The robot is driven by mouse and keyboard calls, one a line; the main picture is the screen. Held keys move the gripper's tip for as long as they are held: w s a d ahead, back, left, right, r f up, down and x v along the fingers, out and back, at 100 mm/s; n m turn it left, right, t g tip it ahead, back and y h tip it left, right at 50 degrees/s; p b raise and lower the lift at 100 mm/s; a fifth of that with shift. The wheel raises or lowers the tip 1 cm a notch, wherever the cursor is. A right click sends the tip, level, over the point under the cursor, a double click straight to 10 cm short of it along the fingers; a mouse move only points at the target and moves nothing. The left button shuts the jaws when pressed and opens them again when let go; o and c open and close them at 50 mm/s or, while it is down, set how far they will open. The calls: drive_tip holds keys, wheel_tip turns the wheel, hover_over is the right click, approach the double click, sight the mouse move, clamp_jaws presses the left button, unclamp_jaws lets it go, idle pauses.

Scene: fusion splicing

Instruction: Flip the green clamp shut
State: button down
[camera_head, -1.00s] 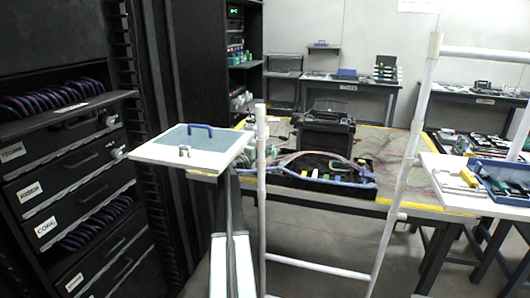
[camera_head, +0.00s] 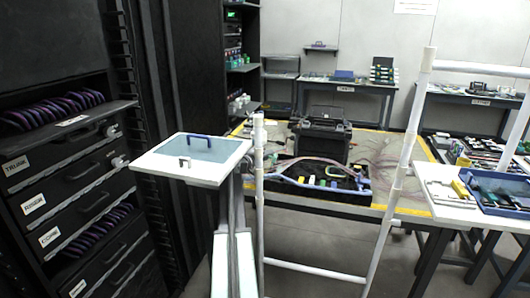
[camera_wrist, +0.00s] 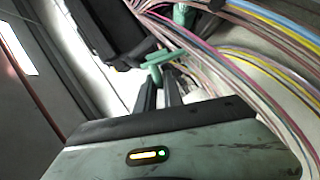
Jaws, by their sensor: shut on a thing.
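In the wrist view, a green clamp (camera_wrist: 166,58) shows just beyond my fingers as a T-shaped green part. My gripper (camera_wrist: 161,86) reaches up from the bottom of the picture, its two dark fingers close together and shut on the green part. More green pieces (camera_wrist: 181,14) show above it; I cannot tell whether they belong to the same clamp. How far the clamp is tilted is unclear. In the head view, small green and yellow parts (camera_head: 321,182) lie in a black tray (camera_head: 352,189) on the bench. My gripper cannot be made out there.
Pink, blue and yellow cables (camera_wrist: 270,35) run close along the right of my gripper. A black block (camera_wrist: 98,28) stands at its upper left. In the head view, a white ladder-like frame (camera_head: 397,180) stands before the bench, and a black case (camera_head: 321,140) sits behind the tray.

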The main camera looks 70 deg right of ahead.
drive_tip(key=shift+s+r+m+t+y+p, duration=0.3)
drive_tip(key=shift+s+m+t+y+p, duration=0.25)
drive_tip(key=shift+m+p, duration=0.6)
drive_tip(key=shift+s+d+f+m+t+p, duration=0.1)
drive_tip(key=shift+s+m+t+p, duration=0.35)
drive_tip(key=shift+m, duration=0.2)
